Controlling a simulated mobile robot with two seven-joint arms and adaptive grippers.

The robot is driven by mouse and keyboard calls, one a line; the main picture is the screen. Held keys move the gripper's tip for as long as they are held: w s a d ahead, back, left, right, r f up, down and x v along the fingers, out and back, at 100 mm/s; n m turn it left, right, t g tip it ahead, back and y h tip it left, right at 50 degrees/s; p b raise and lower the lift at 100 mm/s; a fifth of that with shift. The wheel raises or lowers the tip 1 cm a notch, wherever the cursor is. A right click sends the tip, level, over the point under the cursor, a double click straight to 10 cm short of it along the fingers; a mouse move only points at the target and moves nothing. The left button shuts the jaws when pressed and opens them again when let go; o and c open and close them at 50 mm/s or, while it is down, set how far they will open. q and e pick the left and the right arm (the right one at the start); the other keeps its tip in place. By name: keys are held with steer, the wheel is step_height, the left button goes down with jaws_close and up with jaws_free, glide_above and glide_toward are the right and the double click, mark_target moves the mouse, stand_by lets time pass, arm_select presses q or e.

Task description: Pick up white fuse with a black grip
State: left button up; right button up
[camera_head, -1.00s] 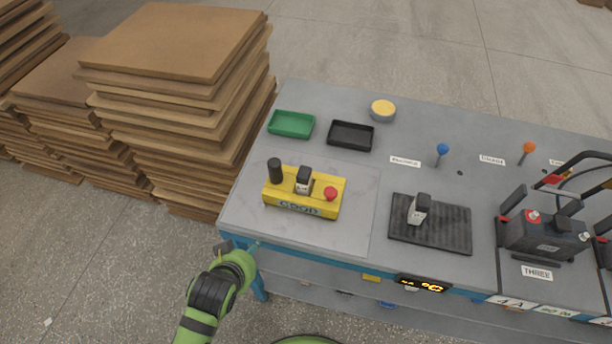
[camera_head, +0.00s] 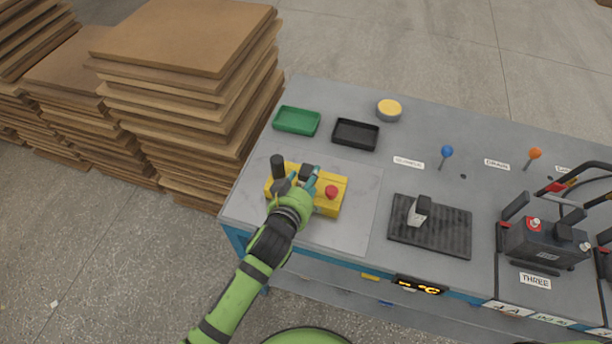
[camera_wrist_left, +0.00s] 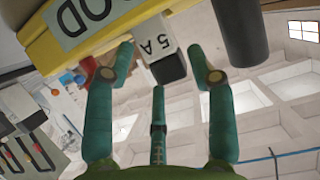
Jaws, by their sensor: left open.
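A white fuse with a black grip (camera_head: 306,171) stands in the yellow tester block (camera_head: 330,207). In the left wrist view the fuse (camera_wrist_left: 155,40) shows a "5 A" mark, and its black grip points toward my palm. My left gripper (camera_head: 299,181) is open at the block, partly hiding it. In the wrist view its teal fingers (camera_wrist_left: 158,55) are on either side of the fuse, not closed on it. My right gripper is not in view.
A black cylinder (camera_head: 278,165) and a red button (camera_head: 331,191) are on the yellow block beside the gripper. Green (camera_head: 297,121) and black (camera_head: 355,134) trays lie behind. A battery (camera_head: 545,240) stands right. Stacked boards (camera_head: 185,40) rise left of the table.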

arm_select(q)
steer(key=shift+x, duration=0.85)
steer(key=shift+f, duration=0.1)
steer(key=c, duration=0.9)
steer(key=shift+c, duration=0.3)
